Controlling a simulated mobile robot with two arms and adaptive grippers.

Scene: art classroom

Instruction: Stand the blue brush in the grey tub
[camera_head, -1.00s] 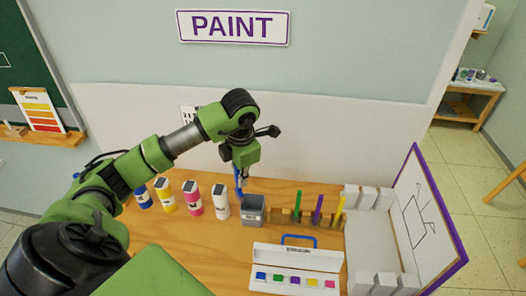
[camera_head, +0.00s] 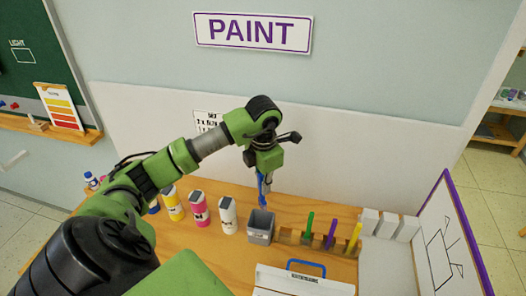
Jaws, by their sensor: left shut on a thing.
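The blue brush (camera_head: 264,190) hangs roughly upright from my left gripper (camera_head: 263,174), which is shut on its upper part. The grey tub (camera_head: 260,235) stands on the wooden table, open at the top. The brush's lower end appears at the tub's back rim; I cannot tell whether it is above, inside or just behind the opening. My right gripper is not in view.
White (camera_head: 228,216), pink (camera_head: 200,208) and yellow (camera_head: 172,204) bottles stand left of the tub. Right of it, a wooden rack (camera_head: 288,236) holds green, purple and yellow brushes. A white box (camera_head: 290,281) with a blue handle lies in front.

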